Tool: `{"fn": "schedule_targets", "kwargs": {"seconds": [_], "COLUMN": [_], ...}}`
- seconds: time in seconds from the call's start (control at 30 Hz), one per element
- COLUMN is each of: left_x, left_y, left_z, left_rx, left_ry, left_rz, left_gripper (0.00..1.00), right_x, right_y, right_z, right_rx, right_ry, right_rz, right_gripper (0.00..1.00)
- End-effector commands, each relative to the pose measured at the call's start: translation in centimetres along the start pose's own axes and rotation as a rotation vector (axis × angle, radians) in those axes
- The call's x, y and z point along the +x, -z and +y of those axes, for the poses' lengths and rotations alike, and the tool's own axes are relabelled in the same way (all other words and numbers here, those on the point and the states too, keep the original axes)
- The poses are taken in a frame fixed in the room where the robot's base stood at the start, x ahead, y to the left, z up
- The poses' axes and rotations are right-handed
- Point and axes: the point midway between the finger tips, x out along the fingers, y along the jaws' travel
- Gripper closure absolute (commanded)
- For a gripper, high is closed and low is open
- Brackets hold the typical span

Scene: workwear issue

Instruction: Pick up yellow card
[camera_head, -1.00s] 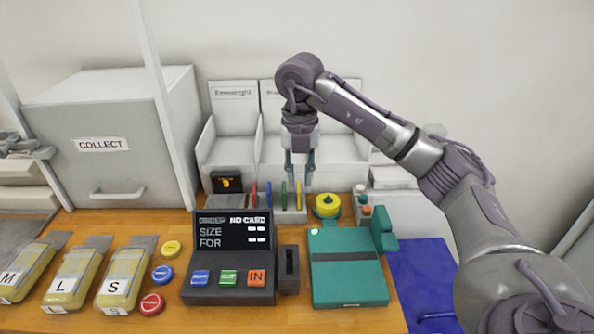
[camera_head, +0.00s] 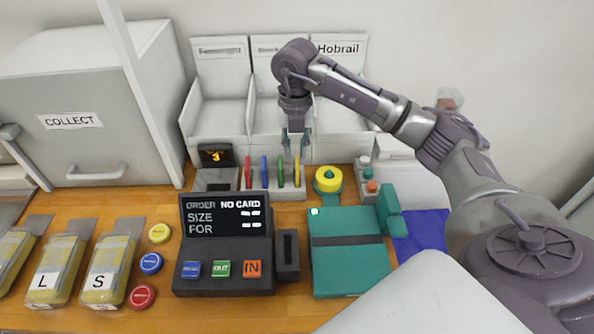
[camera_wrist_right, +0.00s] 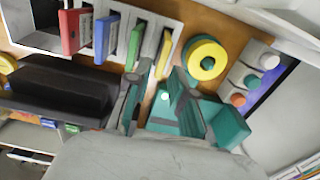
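The yellow card (camera_head: 297,171) stands upright in a slot of the grey card rack (camera_head: 258,192), at the right end of a row of red, blue, green and yellow cards. It also shows in the right wrist view (camera_wrist_right: 164,54). My right gripper (camera_head: 296,150) is open and empty, pointing down over the right end of the rack, close to the yellow card. In the right wrist view its two fingers (camera_wrist_right: 156,88) are spread apart, with the card beyond them. I cannot tell whether they touch it. My left gripper is not in view.
Right of the rack are a yellow-and-green round item (camera_head: 328,181) and a block with coloured buttons (camera_head: 368,180). In front are a black order terminal (camera_head: 228,240) reading "NO CARD" and a teal device (camera_head: 348,265). White bins (camera_head: 222,100) stand behind.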

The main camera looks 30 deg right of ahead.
Motion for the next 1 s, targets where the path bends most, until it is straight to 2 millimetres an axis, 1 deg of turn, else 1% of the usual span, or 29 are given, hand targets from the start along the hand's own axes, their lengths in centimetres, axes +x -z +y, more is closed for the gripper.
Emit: {"fn": "schedule_targets", "kwargs": {"seconds": [0.03, 0.17, 0.27, 0.3, 0.4, 0.5, 0.7, 0.83, 1.0], "left_x": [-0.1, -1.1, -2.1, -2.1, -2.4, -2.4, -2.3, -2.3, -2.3], "left_y": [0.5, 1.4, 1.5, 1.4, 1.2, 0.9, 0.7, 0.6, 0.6], "left_z": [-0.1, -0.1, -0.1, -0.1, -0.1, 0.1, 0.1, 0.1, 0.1], "left_rx": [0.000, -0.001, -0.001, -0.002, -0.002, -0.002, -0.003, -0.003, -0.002], "left_ry": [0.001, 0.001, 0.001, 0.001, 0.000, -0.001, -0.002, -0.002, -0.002], "left_rz": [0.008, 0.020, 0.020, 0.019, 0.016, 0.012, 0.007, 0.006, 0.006], "left_gripper": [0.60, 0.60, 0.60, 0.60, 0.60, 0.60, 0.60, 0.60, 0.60], "right_x": [0.2, 1.4, 2.9, 3.6, 4.8, 5.3, 5.4, 5.4, 5.3], "right_y": [0.0, 0.0, -0.1, -0.2, -0.2, -0.2, -0.2, -0.2, -0.3], "right_z": [-0.1, -0.2, -0.4, -0.4, -0.4, -0.3, -0.3, -0.3, -0.3], "right_rx": [0.001, 0.002, 0.001, 0.001, 0.002, 0.001, 0.000, 0.000, 0.001], "right_ry": [0.001, 0.003, 0.003, 0.002, 0.001, 0.000, 0.000, -0.001, -0.001], "right_rz": [0.001, 0.005, 0.006, 0.004, 0.003, 0.000, 0.000, 0.000, 0.000], "right_gripper": [0.77, 0.77, 0.77, 0.77, 0.77, 0.77, 0.77, 0.99, 1.00]}}
